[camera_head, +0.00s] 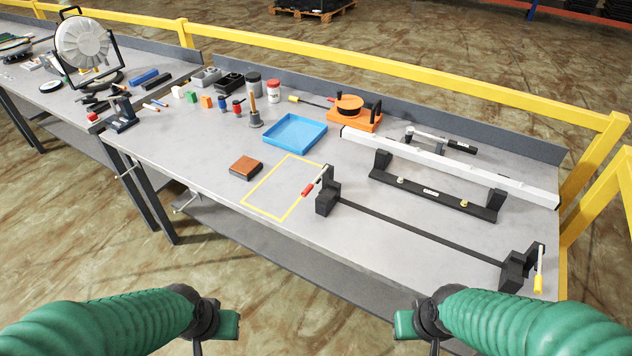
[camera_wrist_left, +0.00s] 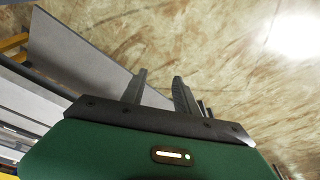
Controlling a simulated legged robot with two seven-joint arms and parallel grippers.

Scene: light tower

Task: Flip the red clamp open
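The red clamp is a small lever with a red-tipped handle (camera_head: 307,189) on a black clamp block (camera_head: 327,192), at the left end of a long black bar on the table. Its handle slopes up to the right from the red tip. My left gripper (camera_head: 199,345) is in front of the table at the lower left, well away from the clamp. In the left wrist view its two fingers (camera_wrist_left: 161,84) stand apart with nothing between them. My right gripper (camera_head: 434,347) is at the lower right, also away from the clamp. Its fingers are mostly hidden.
A yellow-handled clamp (camera_head: 540,270) is at the bar's right end. A yellow taped rectangle (camera_head: 262,211) lies left of the red clamp, with a brown block (camera_head: 246,168) beside it. A blue tray (camera_head: 295,131) and black rail (camera_head: 433,193) are behind. A yellow railing (camera_head: 400,68) runs along the back.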

